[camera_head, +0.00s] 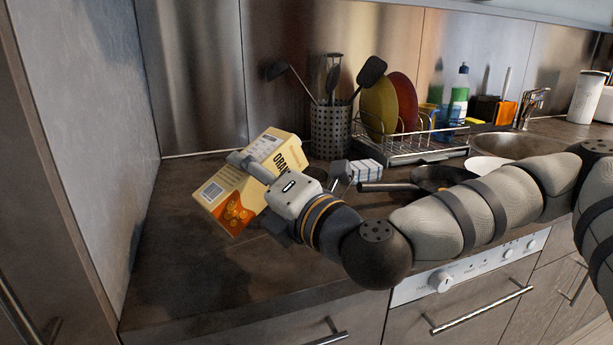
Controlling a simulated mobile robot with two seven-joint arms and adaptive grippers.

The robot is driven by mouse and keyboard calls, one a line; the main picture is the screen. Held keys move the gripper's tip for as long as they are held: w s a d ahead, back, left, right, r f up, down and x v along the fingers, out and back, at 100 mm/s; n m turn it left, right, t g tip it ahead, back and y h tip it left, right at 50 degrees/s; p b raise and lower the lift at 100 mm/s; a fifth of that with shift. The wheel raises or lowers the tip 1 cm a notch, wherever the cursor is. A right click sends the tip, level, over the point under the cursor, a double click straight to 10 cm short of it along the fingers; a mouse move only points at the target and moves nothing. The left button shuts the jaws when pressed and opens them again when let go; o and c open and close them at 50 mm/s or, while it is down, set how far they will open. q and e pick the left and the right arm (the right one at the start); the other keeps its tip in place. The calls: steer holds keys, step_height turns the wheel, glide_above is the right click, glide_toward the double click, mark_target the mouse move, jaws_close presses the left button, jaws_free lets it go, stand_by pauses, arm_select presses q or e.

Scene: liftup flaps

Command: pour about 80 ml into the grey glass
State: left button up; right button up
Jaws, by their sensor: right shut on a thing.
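My right gripper (258,172) is shut on a yellow and orange juice carton (226,200) at the left of the counter. The carton is strongly tilted, with its lettered end toward the upper right and its barcode and orange pictures at the lower left. The gripper and wrist cover part of its right side. I cannot make out the grey glass for certain. A small grey object (341,171) shows just right of the gripper, partly hidden, and I cannot tell what it is. No pouring liquid is visible. My left gripper is not in view.
A perforated utensil holder (331,132) stands behind the gripper. A wire dish rack (412,150) with plates is to its right. A dark pan (432,179) and a striped cloth (364,173) lie near my right arm. The counter's front left (185,270) is clear.

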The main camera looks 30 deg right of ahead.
steer(key=shift+a+f+m+b, duration=0.1)
steer(key=shift+f+m+b, duration=0.2)
steer(key=shift+f+m, duration=0.15)
steer(key=shift+a+r+m, duration=0.1)
steer(key=shift+r+m, duration=0.1)
steer(key=shift+m, duration=0.15)
steer(key=shift+m+b, duration=0.3)
steer(key=shift+b, duration=0.15)
steer(key=shift+d+r, duration=0.2)
steer(key=shift+r, duration=0.2)
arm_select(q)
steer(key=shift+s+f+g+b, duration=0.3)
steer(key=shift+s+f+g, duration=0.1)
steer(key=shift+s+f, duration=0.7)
arm_select(e)
steer(key=shift+m, duration=0.4)
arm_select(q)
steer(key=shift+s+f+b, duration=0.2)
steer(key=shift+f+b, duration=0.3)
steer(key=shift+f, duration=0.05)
arm_select(e)
steer(key=shift+d+r+m, duration=0.2)
steer(key=shift+r+m, duration=0.15)
steer(key=shift+m, duration=0.05)
